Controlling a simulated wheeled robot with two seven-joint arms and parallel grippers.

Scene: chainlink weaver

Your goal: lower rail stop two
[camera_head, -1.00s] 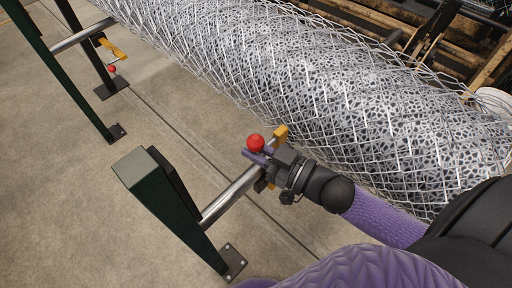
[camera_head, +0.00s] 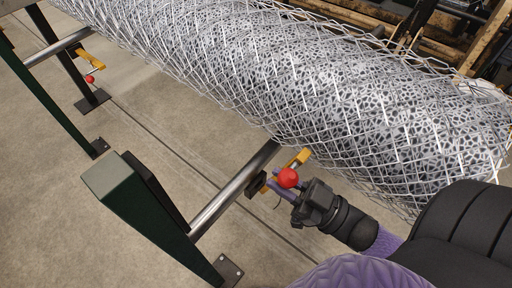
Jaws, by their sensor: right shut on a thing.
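The near rail stop has a yellow bar (camera_head: 299,158) and a red ball knob (camera_head: 288,178). It sits beside the metal rail (camera_head: 232,190), its yellow bar tilted up to the right. My right gripper (camera_head: 282,190) comes in from the lower right and is shut on the near rail stop at its red knob; the fingers partly hide the grip. A second, far rail stop (camera_head: 90,60) with a yellow bar and a red knob hanging below it is on the far rail at upper left, untouched. My left gripper is not in view.
A large roll of chain-link mesh (camera_head: 330,90) lies just behind the near stop, close to my right gripper. A dark green post (camera_head: 150,215) holds the near rail at left. The concrete floor (camera_head: 160,110) between the rails is clear.

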